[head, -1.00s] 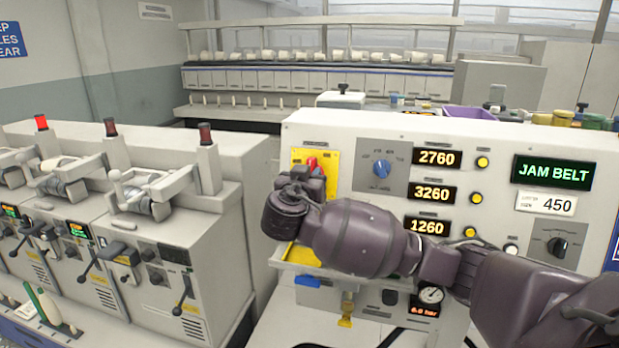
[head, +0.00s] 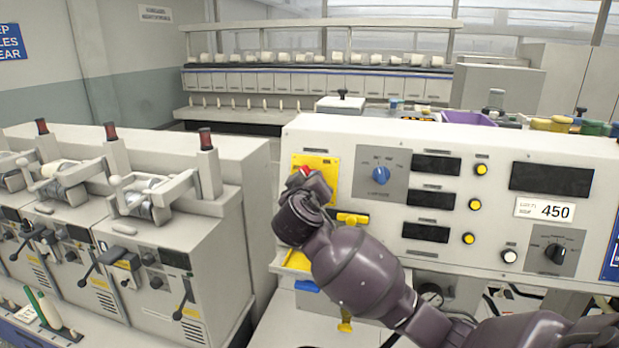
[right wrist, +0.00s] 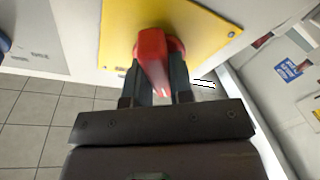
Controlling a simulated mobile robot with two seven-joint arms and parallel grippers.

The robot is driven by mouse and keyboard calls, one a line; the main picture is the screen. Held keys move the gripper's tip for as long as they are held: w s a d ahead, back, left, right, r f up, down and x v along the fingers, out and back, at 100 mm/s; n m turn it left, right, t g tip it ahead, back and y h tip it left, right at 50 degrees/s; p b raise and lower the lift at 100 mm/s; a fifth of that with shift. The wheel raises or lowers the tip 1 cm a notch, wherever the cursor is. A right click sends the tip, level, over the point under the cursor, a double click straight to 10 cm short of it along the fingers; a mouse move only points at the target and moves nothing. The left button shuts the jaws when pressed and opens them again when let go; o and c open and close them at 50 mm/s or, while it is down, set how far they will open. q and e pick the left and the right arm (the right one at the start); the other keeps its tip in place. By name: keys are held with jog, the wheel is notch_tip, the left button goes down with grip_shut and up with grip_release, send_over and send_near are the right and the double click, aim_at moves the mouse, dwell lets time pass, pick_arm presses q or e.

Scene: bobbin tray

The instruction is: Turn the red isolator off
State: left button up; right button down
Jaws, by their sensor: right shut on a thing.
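The red isolator handle (right wrist: 152,62) stands on a yellow plate (right wrist: 185,25) in the right wrist view. My right gripper (right wrist: 161,85) is shut on the handle, with one dark finger on each side of it. In the head view a bit of the red handle (head: 305,170) shows above my right gripper (head: 308,184), which hides most of it. The yellow plate (head: 328,166) shows around it on the control panel. My left gripper is in neither view.
The panel (head: 470,138) carries a blue selector knob (head: 380,175), several yellow buttons (head: 481,170) and dark blank displays (head: 551,179). Winding units (head: 160,250) stand to the left. A yellow lever (head: 353,219) sits just right of my gripper.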

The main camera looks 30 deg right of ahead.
jog(key=n, duration=0.3)
jog(key=shift+y, duration=0.4)
jog(key=n+y, duration=0.1)
jog(key=n, duration=0.4)
jog(key=shift+r, duration=0.1)
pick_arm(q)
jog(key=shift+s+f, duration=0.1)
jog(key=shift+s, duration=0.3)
pick_arm(e)
jog(key=shift+n+g+y, duration=0.3)
jog(key=shift+n+y, duration=0.1)
jog(key=shift+n, duration=1.6)
jog(key=c, duration=1)
grip_release()
pick_arm(q)
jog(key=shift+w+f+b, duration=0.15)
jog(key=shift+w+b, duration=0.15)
jog(key=shift+b, duration=0.1)
pick_arm(e)
jog(key=v, duration=1.1)
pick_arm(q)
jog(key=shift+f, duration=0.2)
pick_arm(e)
jog(key=shift+w, duration=0.1)
